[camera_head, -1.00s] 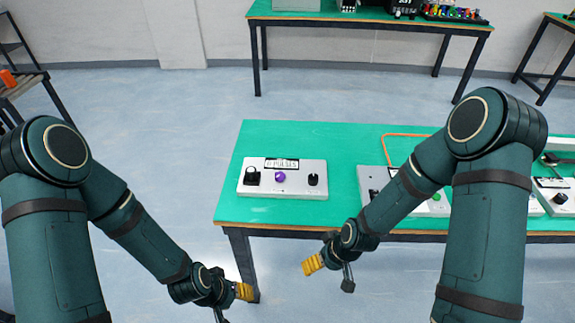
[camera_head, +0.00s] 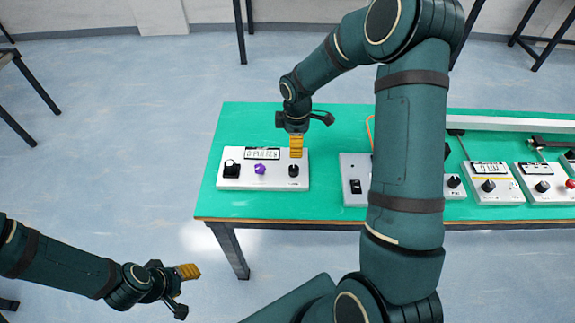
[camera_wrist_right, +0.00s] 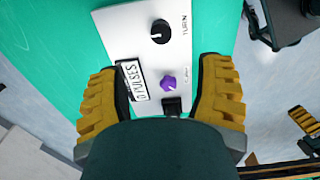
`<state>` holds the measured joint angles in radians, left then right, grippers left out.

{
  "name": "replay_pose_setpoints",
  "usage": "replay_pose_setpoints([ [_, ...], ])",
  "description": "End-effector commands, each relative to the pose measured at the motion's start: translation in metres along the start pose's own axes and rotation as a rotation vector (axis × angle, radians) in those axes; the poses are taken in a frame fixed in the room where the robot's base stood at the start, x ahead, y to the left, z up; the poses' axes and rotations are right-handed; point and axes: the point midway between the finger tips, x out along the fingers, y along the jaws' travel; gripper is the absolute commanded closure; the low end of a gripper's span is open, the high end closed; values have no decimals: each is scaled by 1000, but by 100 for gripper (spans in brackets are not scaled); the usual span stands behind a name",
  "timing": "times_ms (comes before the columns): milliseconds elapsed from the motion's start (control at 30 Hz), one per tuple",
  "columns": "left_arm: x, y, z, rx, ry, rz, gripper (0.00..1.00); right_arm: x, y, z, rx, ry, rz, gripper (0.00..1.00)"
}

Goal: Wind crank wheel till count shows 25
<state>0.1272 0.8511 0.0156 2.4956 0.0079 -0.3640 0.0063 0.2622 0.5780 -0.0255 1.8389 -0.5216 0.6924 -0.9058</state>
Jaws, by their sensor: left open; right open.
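The white control box (camera_head: 222,182) sits at the left end of the green table. A black round knob (camera_head: 293,170) is at its right end; in the right wrist view this knob (camera_wrist_right: 160,32) has the word TURN beside it. The display (camera_head: 263,154) seems to read 0 PULSES in the right wrist view (camera_wrist_right: 132,80). My right gripper (camera_head: 296,150) is open and empty, pointing down over the box's right part near the knob. Contact cannot be told. My left gripper (camera_head: 188,271) is open and empty, away from the table, at lower left.
The box also carries a purple knob (camera_head: 259,169) and a black switch-like part (camera_head: 231,169). Other control boxes (camera_head: 492,184) stand further right on the green table (camera_head: 330,125). My right arm hides part of the table. Floor left of the table is clear.

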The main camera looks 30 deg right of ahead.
Motion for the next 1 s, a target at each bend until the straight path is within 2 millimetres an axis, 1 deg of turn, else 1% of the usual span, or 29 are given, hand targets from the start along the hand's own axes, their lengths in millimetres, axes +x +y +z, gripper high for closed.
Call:
replay_pose_setpoints([
  [167,5,-2,2,1,-4,0,53,29,-1,0,-1,0,-4,33],
  [400,11,-4,5,3,-11,1,53,78,-1,-1,1,0,-4,33],
  [600,15,-6,8,5,-15,2,53,111,-2,0,2,0,-3,33],
  [700,17,-6,8,5,-17,2,53,123,-1,-1,2,1,-2,33],
  [800,17,-7,9,5,-18,2,53,129,-1,-1,3,1,-1,33],
  [1000,18,-7,9,6,-19,2,53,134,-1,-1,2,2,0,33],
])
